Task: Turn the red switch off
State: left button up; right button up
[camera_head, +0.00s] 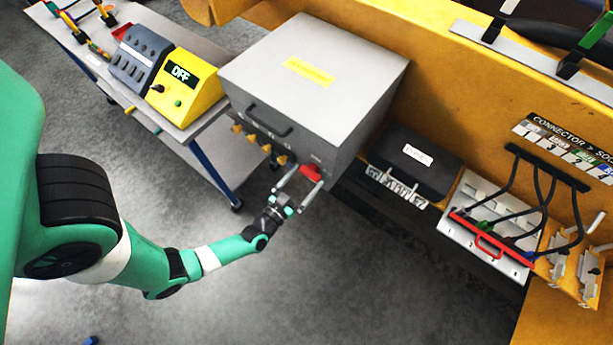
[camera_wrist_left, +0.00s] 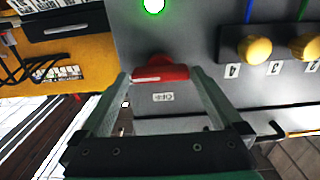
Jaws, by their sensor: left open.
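The red switch (camera_head: 311,172) sits at the lower right of the grey box's front face (camera_head: 325,155). In the left wrist view the red switch (camera_wrist_left: 160,73) shows as a wide red handle, with a small white label reading OFF beside it. My left gripper (camera_head: 299,178) is open at the switch. In the left wrist view its two fingers (camera_wrist_left: 162,80) stand on either side of the red handle. I cannot tell whether they touch it. A green light (camera_wrist_left: 153,5) is lit on the panel. My right gripper is not in view.
Several yellow knobs (camera_wrist_left: 257,50) with number labels sit beside the switch on the same panel. A black box (camera_head: 415,160) and a connector panel (camera_head: 490,225) stand to the right. A cart with a yellow device (camera_head: 187,87) stands to the left.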

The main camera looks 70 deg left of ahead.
pick_arm(q)
jog(key=shift+w+a, duration=0.3)
jog(key=shift+w, duration=0.05)
jog(key=c, duration=1.1)
jog(key=shift+o, duration=0.2)
